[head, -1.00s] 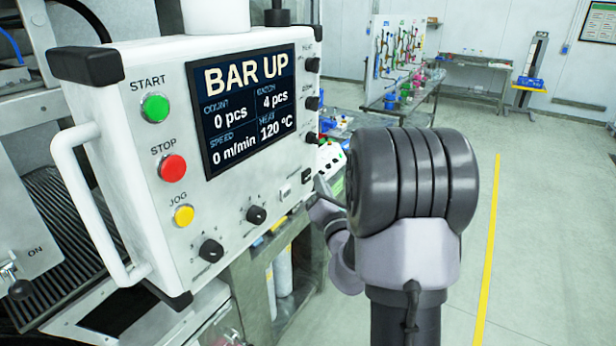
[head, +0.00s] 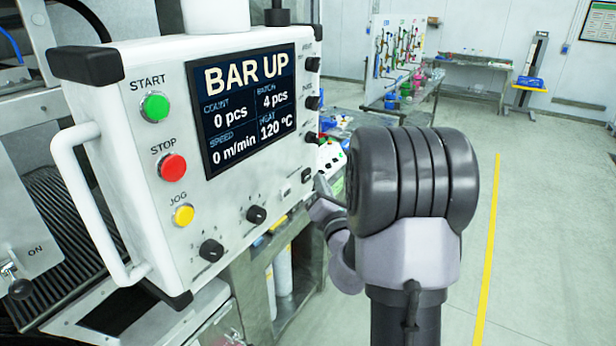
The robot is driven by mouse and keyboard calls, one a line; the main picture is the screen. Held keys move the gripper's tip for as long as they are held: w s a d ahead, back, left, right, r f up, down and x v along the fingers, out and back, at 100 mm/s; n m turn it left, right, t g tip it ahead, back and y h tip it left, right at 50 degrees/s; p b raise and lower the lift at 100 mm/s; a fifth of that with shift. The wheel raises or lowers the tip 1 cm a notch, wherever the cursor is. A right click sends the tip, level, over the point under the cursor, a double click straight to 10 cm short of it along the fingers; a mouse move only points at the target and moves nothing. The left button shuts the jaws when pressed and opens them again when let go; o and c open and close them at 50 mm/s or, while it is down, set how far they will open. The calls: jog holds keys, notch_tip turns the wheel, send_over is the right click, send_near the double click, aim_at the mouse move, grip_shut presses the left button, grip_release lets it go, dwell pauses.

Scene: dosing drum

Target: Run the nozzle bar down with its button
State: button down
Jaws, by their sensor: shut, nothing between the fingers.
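The white control panel (head: 140,215) fills the left half of the head view. Its screen (head: 250,108) reads BAR UP. Down its left side are a green START button (head: 155,107), a red STOP button (head: 172,167) and a yellow JOG button (head: 184,215). A small dark button (head: 307,175) sits near the panel's lower right edge; I cannot read its label. My gripper (head: 322,186) is shut and empty, its thin dark tip close beside that dark button. I cannot tell whether they touch. The nozzle bar itself is not clearly visible.
A white handle (head: 85,205) stands out from the panel's left side. Two black knobs (head: 211,250) are on its lower face, and several dark knobs line its right edge. A bench with a pegboard (head: 395,50) stands behind. The floor at right is clear.

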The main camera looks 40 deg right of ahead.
jog(key=shift+w, duration=0.1)
dwell(0.7)
jog(key=shift+w+a, duration=0.2)
jog(key=shift+w, duration=0.1)
jog(key=shift+w+a+p, duration=0.15)
jog(key=shift+w+p, duration=0.2)
jog(key=shift+p, duration=0.05)
dwell(0.7)
dwell(0.3)
jog(key=shift+s+d, duration=0.3)
jog(key=shift+s, duration=0.45)
jog(key=s, duration=0.1)
jog(key=s+d, duration=0.1)
jog(key=s, duration=0.1)
jog(key=s+d+b, duration=0.1)
jog(key=shift+s, duration=0.3)
dwell(0.3)
